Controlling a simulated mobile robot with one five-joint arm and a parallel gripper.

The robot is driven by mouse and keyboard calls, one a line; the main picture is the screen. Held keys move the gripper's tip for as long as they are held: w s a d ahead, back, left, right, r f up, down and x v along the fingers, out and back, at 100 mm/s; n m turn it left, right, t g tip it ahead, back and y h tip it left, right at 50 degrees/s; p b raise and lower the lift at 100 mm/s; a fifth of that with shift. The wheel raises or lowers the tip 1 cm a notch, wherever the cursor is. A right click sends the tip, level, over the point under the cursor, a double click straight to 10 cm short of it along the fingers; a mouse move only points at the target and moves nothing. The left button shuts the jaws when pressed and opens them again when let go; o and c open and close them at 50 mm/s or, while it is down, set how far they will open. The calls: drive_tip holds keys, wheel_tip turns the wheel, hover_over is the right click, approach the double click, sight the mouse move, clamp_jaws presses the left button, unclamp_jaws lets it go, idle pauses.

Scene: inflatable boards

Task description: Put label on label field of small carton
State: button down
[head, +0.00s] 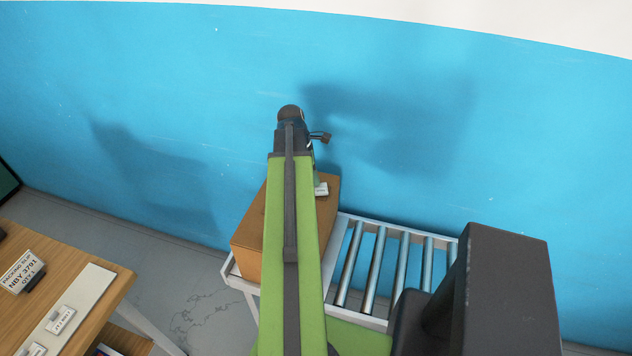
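A brown carton (250,238) sits at the left end of the roller conveyor, partly covered by my green arm. A small white label (321,189) with dark print shows over the carton's top, just right of my arm. I cannot tell whether it lies on the carton or hangs above it. My arm reaches out over the carton, and my gripper is mostly hidden behind its end. Its fingers cannot be made out, nor whether they hold the label. The label field on the carton cannot be made out.
The conveyor's metal rollers (372,266) are bare right of the carton. A wooden table (95,258) at left carries a pale strip (88,291) with small white labels (60,319) and a printed sign (21,272). A blue wall (400,110) stands behind.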

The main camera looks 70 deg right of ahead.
drive_tip(key=shift+f, duration=0.4)
drive_tip(key=c, duration=1.6)
unclamp_jaws()
drive_tip(key=p+v, duration=1.2)
drive_tip(key=shift+s+r, duration=0.1)
drive_tip(key=shift+r, duration=0.1)
